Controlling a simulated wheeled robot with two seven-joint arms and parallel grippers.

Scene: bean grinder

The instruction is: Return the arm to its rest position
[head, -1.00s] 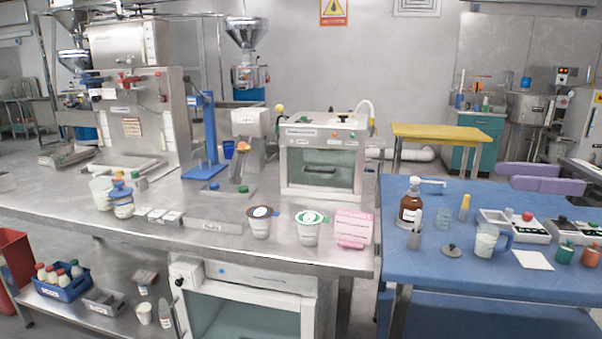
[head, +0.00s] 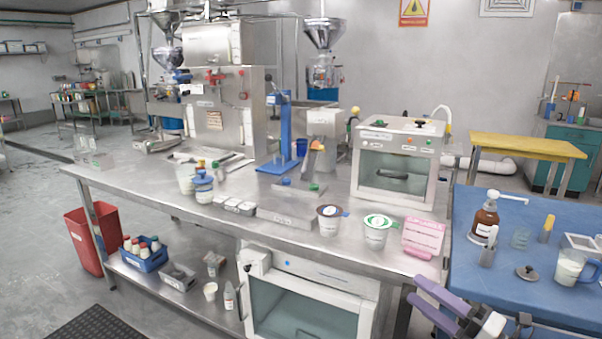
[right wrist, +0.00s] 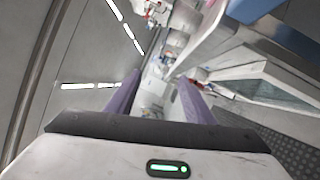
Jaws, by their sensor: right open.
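My right gripper (head: 420,293) shows at the bottom right of the head view, with two purple fingers spread apart and nothing between them. It hangs low, in front of the gap between the steel table (head: 130,184) and the blue table (head: 515,285). In the right wrist view, the same open gripper (right wrist: 158,85) points across the room with empty space between its fingers. My left gripper is in neither view.
A pink card holder (head: 423,238) and two lidded cups stand on the steel table's near right edge. A glass-fronted cabinet (head: 310,290) is under it. A brown pump bottle (head: 484,217) and a mug (head: 572,267) stand on the blue table. Open floor lies left.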

